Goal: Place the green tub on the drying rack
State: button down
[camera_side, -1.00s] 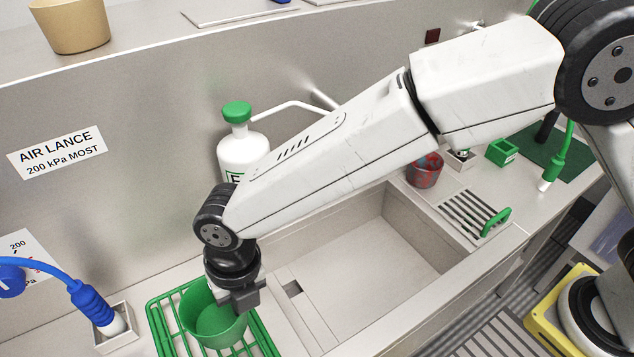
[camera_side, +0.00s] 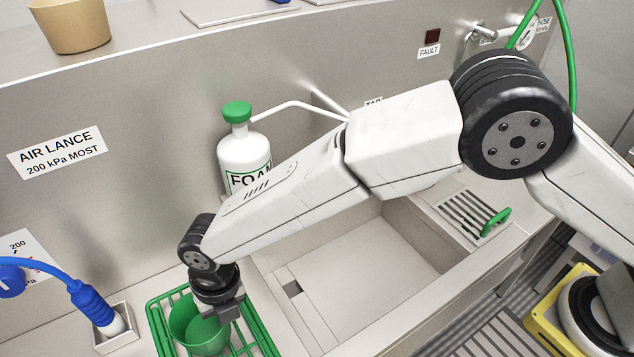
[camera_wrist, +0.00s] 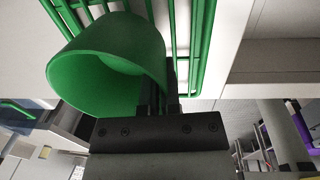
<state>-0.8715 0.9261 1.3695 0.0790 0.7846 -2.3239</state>
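The green tub (camera_side: 201,326) is an open, plain green cup over the green wire drying rack (camera_side: 258,328), at the bottom left of the side view. My gripper (camera_side: 224,309) is at the tub's right side, shut on its wall. In the wrist view the tub (camera_wrist: 105,60) shows its open mouth, and the dark fingers (camera_wrist: 160,95) straddle its right wall. The rack's bars (camera_wrist: 203,50) run behind the tub. I cannot tell whether the tub's base touches the bars.
A white FOAM bottle (camera_side: 243,158) with a green cap stands behind my arm. A steel sink (camera_side: 350,268) lies right of the rack. A blue air lance (camera_side: 95,308) sits in a holder on the left. A grate (camera_side: 466,216) lies beyond the sink.

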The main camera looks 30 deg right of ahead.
jog(key=shift+f, duration=0.85)
jog(key=shift+f, duration=0.1)
jog(key=c, duration=0.8)
grip_release()
jog(key=r, duration=0.8)
jog(key=d+r, duration=0.1)
jog(key=r, duration=0.3)
jog(key=shift+r, duration=0.1)
